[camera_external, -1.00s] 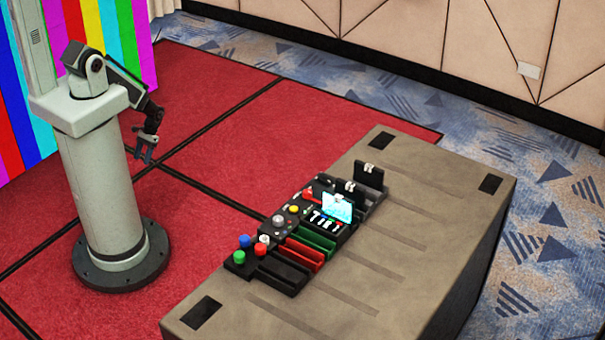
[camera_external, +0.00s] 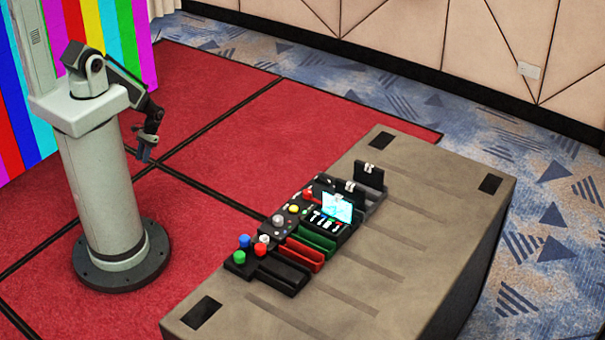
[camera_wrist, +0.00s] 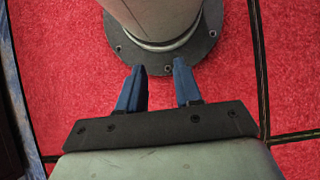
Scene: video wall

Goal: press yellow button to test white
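The yellow button (camera_external: 293,209) sits on a black control panel on the grey table, between a grey knob and a red button. A white button (camera_external: 263,240) stands farther forward among red, blue and green ones. My gripper (camera_external: 145,156) hangs near my column, pointing down, well to the left of the panel and apart from every button. In the wrist view my gripper (camera_wrist: 158,66) shows two blue fingers spread apart with nothing between them. The yellow button is not in the wrist view.
The grey table (camera_external: 430,235) carries the panel, a small lit cyan screen (camera_external: 337,207), and red, green and black trays. A video wall (camera_external: 25,80) with coloured vertical bars stands behind my base. Red carpet (camera_external: 225,150) lies clear between my column and the table.

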